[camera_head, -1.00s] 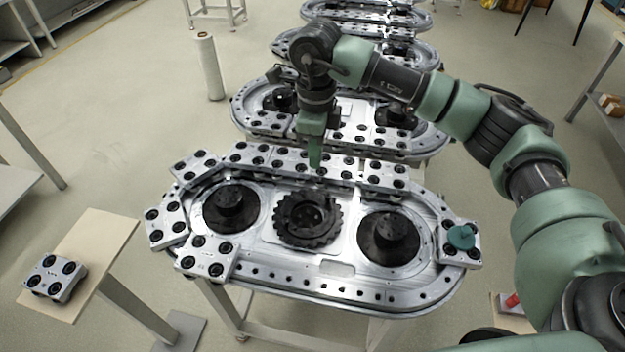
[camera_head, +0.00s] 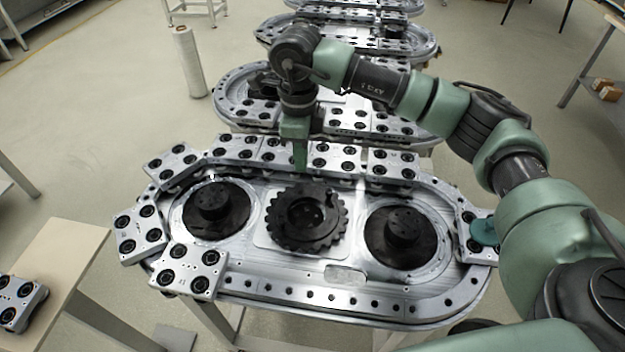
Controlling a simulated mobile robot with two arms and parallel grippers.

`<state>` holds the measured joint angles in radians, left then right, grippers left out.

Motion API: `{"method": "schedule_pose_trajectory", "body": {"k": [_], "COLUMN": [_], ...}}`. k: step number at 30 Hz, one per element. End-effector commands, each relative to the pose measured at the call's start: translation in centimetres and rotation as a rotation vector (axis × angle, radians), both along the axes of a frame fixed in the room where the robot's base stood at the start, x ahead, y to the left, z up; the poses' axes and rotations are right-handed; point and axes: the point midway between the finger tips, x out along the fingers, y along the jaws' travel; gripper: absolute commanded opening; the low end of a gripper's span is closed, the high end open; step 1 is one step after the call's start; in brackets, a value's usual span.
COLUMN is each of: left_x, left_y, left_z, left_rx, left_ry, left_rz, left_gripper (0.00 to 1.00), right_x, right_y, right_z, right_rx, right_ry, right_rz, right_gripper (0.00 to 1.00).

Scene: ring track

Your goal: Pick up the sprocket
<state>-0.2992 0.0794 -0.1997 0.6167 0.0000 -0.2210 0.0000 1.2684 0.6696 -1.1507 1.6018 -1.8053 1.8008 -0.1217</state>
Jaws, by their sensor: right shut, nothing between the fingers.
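The sprocket (camera_head: 335,222), a dark toothed ring, lies at the middle of the nearest ring track (camera_head: 300,262), between two round black hubs, the left hub (camera_head: 214,206) and the right hub (camera_head: 400,235). My right gripper (camera_head: 300,168) points down just behind the sprocket, over the rear row of carriages. It is shut and empty. Its tip appears apart from the sprocket, though the exact height is hard to judge. My left gripper is not in view.
Silver carriages with black rollers, such as the front left carriage (camera_head: 190,270), sit around the track. A teal knob (camera_head: 484,232) is at its right end. A loose carriage (camera_head: 18,302) rests on a side table (camera_head: 72,250). More tracks stand behind, and a white roll (camera_head: 189,62) stands on the floor.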

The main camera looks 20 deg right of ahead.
Motion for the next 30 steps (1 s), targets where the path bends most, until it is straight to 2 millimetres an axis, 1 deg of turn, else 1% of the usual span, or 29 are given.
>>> {"method": "schedule_pose_trajectory", "body": {"k": [1, 4, 12, 15, 16, 18, 21, 25, 30], "left_x": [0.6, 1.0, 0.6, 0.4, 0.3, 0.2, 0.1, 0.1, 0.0], "left_y": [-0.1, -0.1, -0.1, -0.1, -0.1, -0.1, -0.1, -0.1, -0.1], "left_z": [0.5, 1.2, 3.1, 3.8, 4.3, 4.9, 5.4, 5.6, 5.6], "left_rx": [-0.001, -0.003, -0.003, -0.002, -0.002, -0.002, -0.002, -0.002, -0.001], "left_ry": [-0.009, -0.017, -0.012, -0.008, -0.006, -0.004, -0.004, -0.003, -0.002], "left_rz": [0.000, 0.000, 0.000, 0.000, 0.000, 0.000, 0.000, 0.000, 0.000], "left_gripper": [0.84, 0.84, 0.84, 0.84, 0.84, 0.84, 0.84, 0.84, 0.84], "right_x": [0.0, -0.1, -0.2, -0.2, -0.6, -1.2, -1.8, -2.2, -2.3], "right_y": [0.0, 0.0, 0.0, -0.3, -1.0, -1.9, -2.7, -3.2, -3.4], "right_z": [-0.4, -1.9, -7.6, -9.2, -8.8, -8.9, -9.0, -9.2, -9.3], "right_rx": [-0.001, -0.001, -0.001, -0.001, -0.002, -0.002, -0.001, -0.001, -0.001], "right_ry": [0.003, 0.004, 0.006, 0.003, 0.001, 0.003, 0.002, 0.001, -0.001], "right_rz": [-0.001, 0.000, -0.001, -0.002, -0.004, -0.003, -0.001, 0.000, 0.001], "right_gripper": [0.00, 0.00, 0.00, 0.00, 0.00, 0.00, 0.00, 0.00, 0.00]}}
